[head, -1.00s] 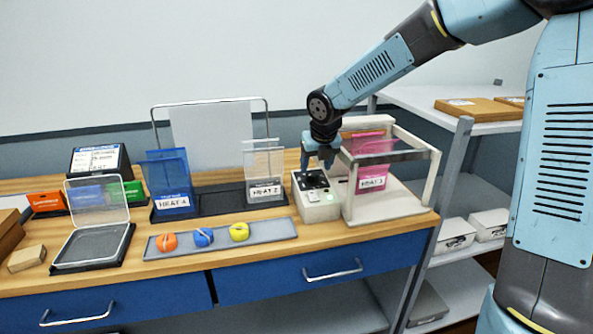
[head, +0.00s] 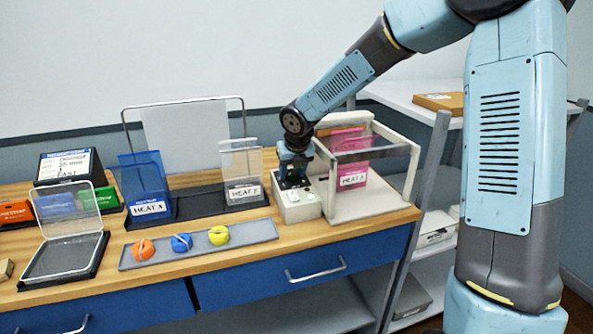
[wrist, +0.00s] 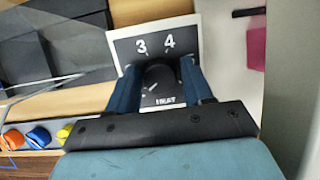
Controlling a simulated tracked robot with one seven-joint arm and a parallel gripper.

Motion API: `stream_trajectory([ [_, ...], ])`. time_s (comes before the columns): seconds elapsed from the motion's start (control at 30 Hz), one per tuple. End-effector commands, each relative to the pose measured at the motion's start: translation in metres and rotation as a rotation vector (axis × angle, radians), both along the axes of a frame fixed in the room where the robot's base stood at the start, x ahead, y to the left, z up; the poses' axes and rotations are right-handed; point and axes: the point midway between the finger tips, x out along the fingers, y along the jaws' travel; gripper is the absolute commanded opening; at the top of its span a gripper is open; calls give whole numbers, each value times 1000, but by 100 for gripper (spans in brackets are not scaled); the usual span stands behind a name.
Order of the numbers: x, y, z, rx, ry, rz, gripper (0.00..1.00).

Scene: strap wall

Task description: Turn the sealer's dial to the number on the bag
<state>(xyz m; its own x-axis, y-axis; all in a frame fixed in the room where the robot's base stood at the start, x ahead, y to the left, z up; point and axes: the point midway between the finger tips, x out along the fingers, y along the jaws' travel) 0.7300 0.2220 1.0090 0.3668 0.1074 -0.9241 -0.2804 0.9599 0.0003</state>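The sealer (head: 365,200) stands at the right of the bench, with a pink bag in it whose label (head: 352,180) seems to read HEAT 3. Its control box (head: 300,213) is at its left. My gripper (head: 295,184) is down at this box. In the wrist view its two blue fingers (wrist: 160,68) stand on either side of the dark round dial (wrist: 160,76). I cannot tell whether they touch it. The numbers 3 and 4 show above the dial and a HEAT label below it. The dial's pointer and other numbers are hidden or unclear.
A blue bag marked HEAT 4 (head: 146,185) and a clear bag, apparently HEAT 2 (head: 242,178), stand in a black rack left of my gripper. A grey tray (head: 262,232) holds orange, blue and yellow round items. A clear-lidded box (head: 68,255) is further left.

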Motion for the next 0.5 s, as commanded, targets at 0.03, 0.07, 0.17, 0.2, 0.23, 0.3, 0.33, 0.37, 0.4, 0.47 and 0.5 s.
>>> stream_trajectory([
  [0.03,0,0,0,0,0,0,45],
  [0.07,0,0,0,0,0,0,43],
  [0.17,0,0,0,0,0,0,33],
  [0.2,0,0,0,0,0,0,29],
  [0.23,0,0,0,0,0,0,26],
  [0.3,0,-1,0,-1,0,-1,20],
  [0.33,0,-1,0,-1,0,-1,17],
  [0.37,0,-1,0,-1,0,-1,14],
  [0.4,0,-1,0,-1,0,-1,10],
  [0.47,2,-14,0,-2,-1,-8,10],
  [0.5,2,-12,0,-2,1,-9,10],
])
